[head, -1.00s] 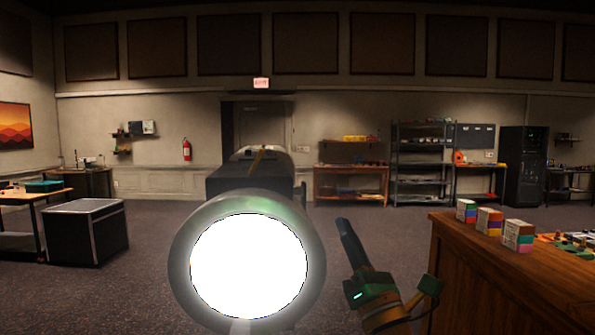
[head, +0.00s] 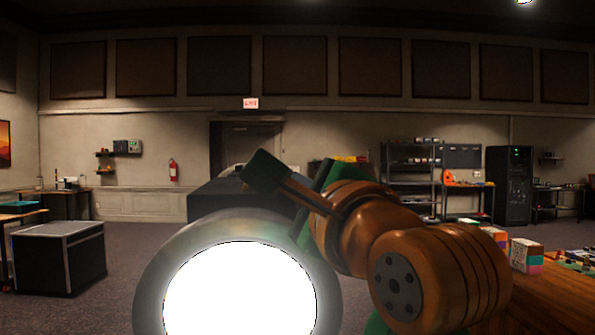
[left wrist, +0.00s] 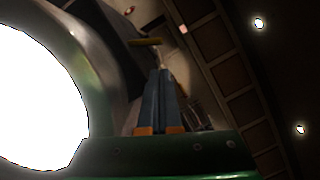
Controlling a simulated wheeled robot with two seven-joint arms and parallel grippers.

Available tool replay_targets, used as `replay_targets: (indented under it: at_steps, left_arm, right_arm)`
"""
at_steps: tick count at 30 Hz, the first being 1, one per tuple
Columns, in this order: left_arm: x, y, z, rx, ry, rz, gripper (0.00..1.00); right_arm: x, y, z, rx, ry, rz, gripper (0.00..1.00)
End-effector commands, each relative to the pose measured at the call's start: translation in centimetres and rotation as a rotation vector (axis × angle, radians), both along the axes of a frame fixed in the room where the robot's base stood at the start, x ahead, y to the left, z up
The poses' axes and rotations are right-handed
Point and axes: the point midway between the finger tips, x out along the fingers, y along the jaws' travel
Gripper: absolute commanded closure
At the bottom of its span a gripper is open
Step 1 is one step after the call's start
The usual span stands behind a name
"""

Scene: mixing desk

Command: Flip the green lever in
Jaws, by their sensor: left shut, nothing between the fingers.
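The lamp has a glaring white lens (head: 240,290) and a dark body (head: 225,200) behind it. I do not clearly make out a green lever; a thin yellow-olive bar (left wrist: 145,41) shows by the lamp body in the left wrist view. My left gripper (left wrist: 163,71) has its two blue fingers side by side, shut and empty, pointing along the lamp toward that bar. I cannot tell whether they touch it. My right gripper is out of view.
A wooden desk (head: 560,297) with small coloured boxes (head: 526,256) is at the right. A black case (head: 58,257) stands on the floor at the left. Shelves (head: 412,165) and a dark rack (head: 508,185) line the far wall.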

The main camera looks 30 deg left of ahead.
Motion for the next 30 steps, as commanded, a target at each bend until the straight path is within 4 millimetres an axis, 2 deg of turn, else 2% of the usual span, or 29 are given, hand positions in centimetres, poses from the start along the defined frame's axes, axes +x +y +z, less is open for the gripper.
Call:
replay_targets:
  at_steps: [5,18,22,30]
  left_arm:
    - [0.6,0.7,0.3,0.000,0.003,0.001,1.00]
    - [5.5,7.0,1.5,0.001,0.005,0.004,1.00]
    - [6.1,7.7,1.4,0.002,0.005,0.002,1.00]
    - [6.2,7.9,1.3,0.003,0.002,0.002,1.00]
  right_arm:
    - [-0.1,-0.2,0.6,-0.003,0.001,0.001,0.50]
    - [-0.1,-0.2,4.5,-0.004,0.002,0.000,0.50]
    - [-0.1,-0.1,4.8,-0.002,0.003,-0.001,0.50]
    - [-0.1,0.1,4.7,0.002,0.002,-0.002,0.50]
